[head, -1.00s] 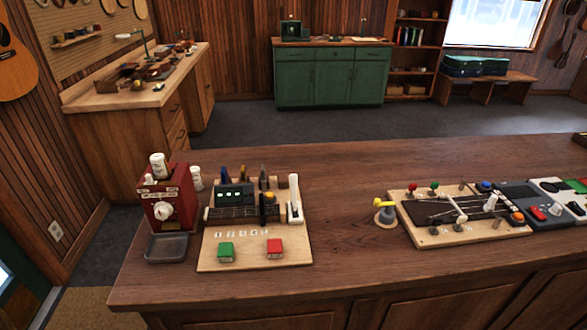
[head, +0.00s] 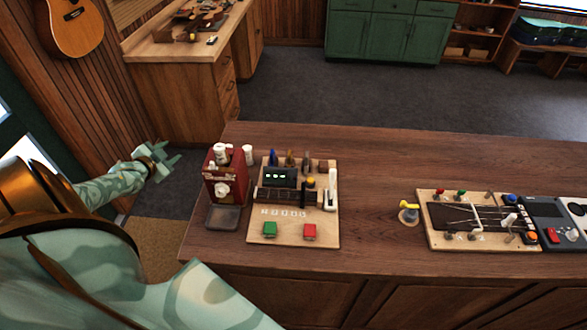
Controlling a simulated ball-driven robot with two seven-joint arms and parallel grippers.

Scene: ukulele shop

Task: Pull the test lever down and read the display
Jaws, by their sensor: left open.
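The wooden test board (head: 258,237) lies on the counter at the middle. At its right edge a white lever (head: 331,190) stands upright in a white housing. The small dark display (head: 280,177) near the top of the board shows lit green marks, too small to read. A green button (head: 270,229) and a red button (head: 310,231) sit at the front of the board. My left gripper (head: 168,161) is open and empty, off the counter's left end and well left of the board and lever. My right gripper is out of view.
A red box with a white knob (head: 222,188) stands left of the board, with a grey tray (head: 223,218) in front. Bare counter (head: 375,185) lies between the boards.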

